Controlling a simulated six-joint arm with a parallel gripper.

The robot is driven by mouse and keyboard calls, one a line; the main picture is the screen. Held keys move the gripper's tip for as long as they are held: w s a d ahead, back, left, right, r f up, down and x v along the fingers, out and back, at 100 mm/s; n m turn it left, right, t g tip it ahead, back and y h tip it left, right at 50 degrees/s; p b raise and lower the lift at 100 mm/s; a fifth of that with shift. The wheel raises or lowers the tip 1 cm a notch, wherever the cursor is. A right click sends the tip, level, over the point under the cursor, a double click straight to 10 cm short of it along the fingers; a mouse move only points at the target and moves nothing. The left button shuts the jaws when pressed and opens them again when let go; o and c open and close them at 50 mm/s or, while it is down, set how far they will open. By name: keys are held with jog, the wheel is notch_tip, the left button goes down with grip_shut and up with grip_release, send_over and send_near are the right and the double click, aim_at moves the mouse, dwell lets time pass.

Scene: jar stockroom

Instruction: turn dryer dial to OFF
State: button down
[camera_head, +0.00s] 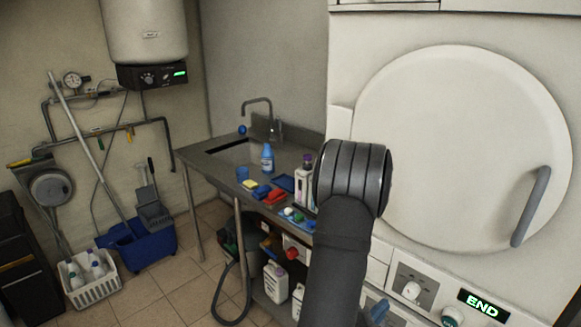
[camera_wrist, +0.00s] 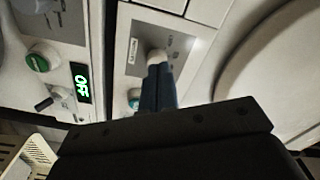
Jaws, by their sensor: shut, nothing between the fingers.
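The white dial (camera_head: 411,290) is on the grey control panel below the large round door of the white machine (camera_head: 345,122). To its right are a green-ringed button (camera_head: 452,316) and a lit display (camera_head: 482,305) reading END. In the wrist view, my gripper (camera_wrist: 157,70) is shut and empty, its blue fingers side by side. Their tips are at a pale dial (camera_wrist: 157,56) and hide part of it; I cannot tell whether they touch. The dial's setting is not readable. In the head view, my arm covers part of the machine's front.
A grey door handle (camera_head: 531,206) juts out. A sink counter (camera_head: 188,156) with bottles and sponges stands left of my arm.

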aim_at(412, 291)
jog(key=shift+x, duration=3.3)
jog(key=shift+s+d, duration=0.1)
jog(key=shift+s, duration=0.05)
jog(key=shift+f, duration=0.3)
jog(key=shift+s+d+f, duration=0.15)
jog(key=shift+f, duration=0.3)
jog(key=shift+s+d+f, duration=0.25)
